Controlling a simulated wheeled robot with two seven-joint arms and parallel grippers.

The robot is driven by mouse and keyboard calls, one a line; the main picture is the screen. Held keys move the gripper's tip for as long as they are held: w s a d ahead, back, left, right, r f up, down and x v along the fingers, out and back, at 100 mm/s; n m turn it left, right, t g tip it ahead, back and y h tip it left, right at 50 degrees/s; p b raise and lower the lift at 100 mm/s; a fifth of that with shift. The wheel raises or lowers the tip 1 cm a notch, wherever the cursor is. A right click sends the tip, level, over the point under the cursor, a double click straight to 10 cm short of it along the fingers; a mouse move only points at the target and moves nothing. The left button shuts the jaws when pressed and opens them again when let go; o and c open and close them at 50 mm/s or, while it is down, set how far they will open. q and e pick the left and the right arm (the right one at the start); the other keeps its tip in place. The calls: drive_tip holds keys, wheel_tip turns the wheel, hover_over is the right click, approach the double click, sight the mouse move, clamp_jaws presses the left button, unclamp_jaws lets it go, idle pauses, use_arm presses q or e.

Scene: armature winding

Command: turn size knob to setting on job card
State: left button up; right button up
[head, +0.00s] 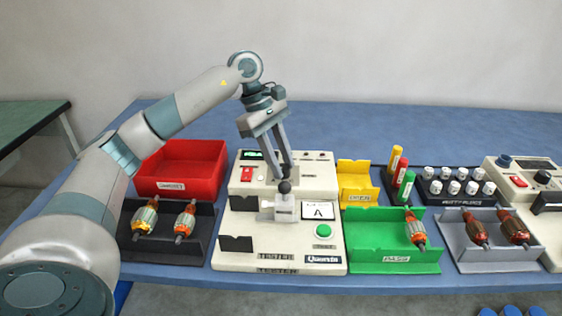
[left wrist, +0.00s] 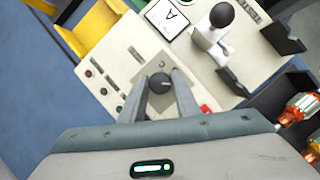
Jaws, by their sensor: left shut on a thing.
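The black size knob (left wrist: 158,84) sits on the upper panel of the cream tester (head: 234,254). In the left wrist view it shows a pale pointer line. My left gripper (head: 282,172) points down at that panel, its two fingers closed on either side of the knob. My right gripper is in neither view.
A lever with a black ball (head: 285,187) stands just in front of the fingers. A red switch (head: 247,174) and a green button (head: 323,231) are on the tester. Red (head: 180,184), yellow (head: 358,186) and green (head: 370,256) bins stand close around it.

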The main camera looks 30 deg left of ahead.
use_arm(q)
drive_tip(key=o, duration=1)
drive_tip(key=shift+o, duration=0.2)
drive_tip(key=shift+r, duration=0.1)
drive_tip(key=shift+a+r, duration=0.25)
drive_tip(key=shift+r, duration=0.2)
drive_tip(key=v, duration=1.6)
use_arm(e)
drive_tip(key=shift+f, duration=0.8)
use_arm(q)
drive_tip(key=shift+r+p, duration=0.15)
drive_tip(key=shift+p, duration=0.15)
